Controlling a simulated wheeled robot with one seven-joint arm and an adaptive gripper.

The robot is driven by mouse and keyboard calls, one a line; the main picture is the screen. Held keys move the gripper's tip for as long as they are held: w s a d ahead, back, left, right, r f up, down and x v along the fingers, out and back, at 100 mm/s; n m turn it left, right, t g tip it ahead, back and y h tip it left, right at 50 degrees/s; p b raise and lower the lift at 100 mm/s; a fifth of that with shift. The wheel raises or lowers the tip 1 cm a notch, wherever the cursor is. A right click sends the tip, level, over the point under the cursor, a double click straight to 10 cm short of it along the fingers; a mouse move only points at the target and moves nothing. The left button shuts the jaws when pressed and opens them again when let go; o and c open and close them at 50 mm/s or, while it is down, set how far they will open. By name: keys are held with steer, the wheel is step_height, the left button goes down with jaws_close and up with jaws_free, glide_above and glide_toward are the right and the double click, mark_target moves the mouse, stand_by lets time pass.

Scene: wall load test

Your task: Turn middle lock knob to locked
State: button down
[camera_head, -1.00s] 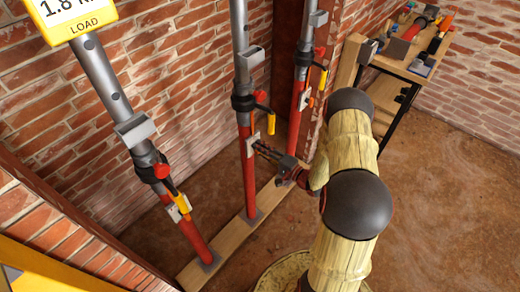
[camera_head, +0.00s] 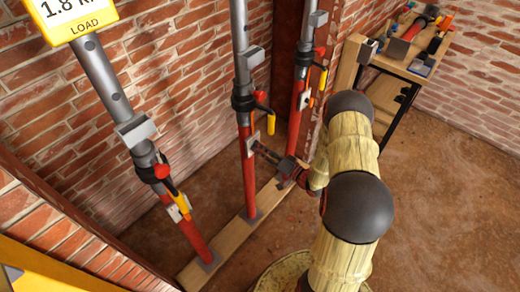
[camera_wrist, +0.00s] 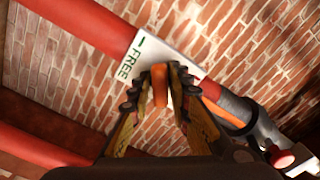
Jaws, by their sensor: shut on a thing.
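The middle prop (camera_head: 248,175), a red lower tube with a grey upper tube, stands upright on a wooden plank. Its white lock plate (camera_head: 253,143) sits partway up the red tube. In the wrist view the plate (camera_wrist: 147,60) shows the green word FREE. My gripper (camera_head: 261,150) reaches the plate from the right. In the wrist view my gripper (camera_wrist: 161,88) is shut on the orange lock knob (camera_wrist: 160,84), one finger on each side. The knob lies in front of the plate. Any wording behind the fingers is hidden.
A left prop (camera_head: 188,228) and a right prop (camera_head: 296,118) stand on the same plank (camera_head: 228,240). A yellow load display (camera_head: 75,15) is at upper left. A workbench (camera_head: 412,60) with tools is at the back right. An orange strip (camera_wrist: 222,112) lies right of my fingers.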

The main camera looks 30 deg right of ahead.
steer(key=n+b, duration=0.1)
steer(key=n, duration=0.4)
steer(key=shift+f+n, duration=0.1)
steer(key=shift+n, duration=0.2)
steer(key=n+b, duration=0.1)
steer(key=n, duration=0.3)
steer(key=shift+n, duration=0.7)
steer(key=c, duration=1.8)
jaws_free()
steer(key=v, duration=1.2)
